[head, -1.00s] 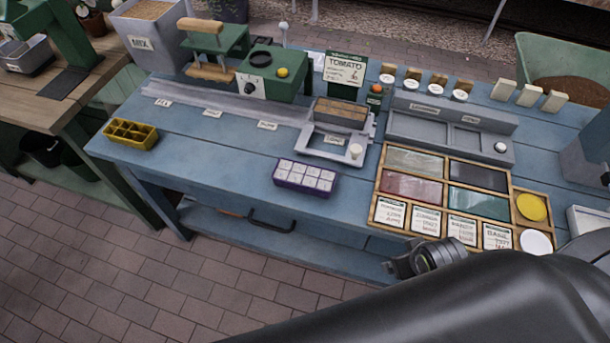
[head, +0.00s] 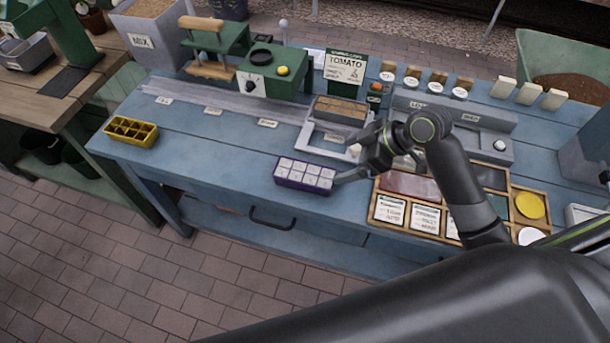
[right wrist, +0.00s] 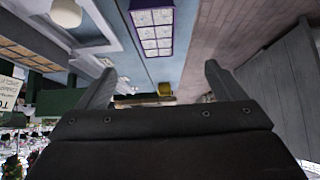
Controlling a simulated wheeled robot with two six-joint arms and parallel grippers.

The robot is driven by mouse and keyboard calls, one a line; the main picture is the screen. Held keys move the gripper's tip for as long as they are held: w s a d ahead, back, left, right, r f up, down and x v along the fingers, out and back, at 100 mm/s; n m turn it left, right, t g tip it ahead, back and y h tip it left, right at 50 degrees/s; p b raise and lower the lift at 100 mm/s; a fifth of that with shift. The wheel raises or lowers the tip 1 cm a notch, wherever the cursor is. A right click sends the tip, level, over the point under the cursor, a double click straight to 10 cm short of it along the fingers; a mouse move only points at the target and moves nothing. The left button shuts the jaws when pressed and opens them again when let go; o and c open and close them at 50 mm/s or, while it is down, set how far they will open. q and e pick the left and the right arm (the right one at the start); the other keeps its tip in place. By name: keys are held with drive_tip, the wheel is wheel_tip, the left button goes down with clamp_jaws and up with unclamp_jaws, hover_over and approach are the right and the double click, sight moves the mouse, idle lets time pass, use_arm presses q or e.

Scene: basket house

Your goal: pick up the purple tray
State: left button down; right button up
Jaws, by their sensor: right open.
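The purple tray (head: 304,183) lies on the blue workbench near its front edge, filled with several whitish square cells in two rows. It also shows at the top of the right wrist view (right wrist: 151,10), partly cut off by the frame edge. My right gripper (head: 350,157) is open and empty, just right of the tray with its fingers pointing left. One finger is close to the tray's right end; I cannot tell whether they touch. In the right wrist view both fingers (right wrist: 157,80) are wide apart with nothing between them. My left gripper is not in view.
A yellow tray (head: 130,131) sits at the bench's left end. Behind the purple tray is a grey stand (head: 315,137) with a brown block tray (head: 340,110). A wooden divided box (head: 390,212) lies to the right, under my right arm. The bench left of the purple tray is clear.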

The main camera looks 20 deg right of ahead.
drive_tip(key=p, duration=0.1)
approach(306, 172)
drive_tip(key=x, duration=0.5)
drive_tip(key=shift+s+a+f, duration=0.15)
drive_tip(key=shift+s+a, duration=0.1)
drive_tip(key=shift+s, duration=0.15)
drive_tip(key=shift+w+a+f+p, duration=0.25)
drive_tip(key=shift+w+f+p, duration=0.1)
drive_tip(key=shift+f+p, duration=0.05)
drive_tip(key=shift+w+p+x, duration=0.2)
drive_tip(key=shift+p+x, duration=0.25)
drive_tip(key=shift+x, duration=1.75)
drive_tip(key=shift+d, duration=0.15)
drive_tip(key=c, duration=1.2)
drive_tip(key=shift+r, duration=0.1)
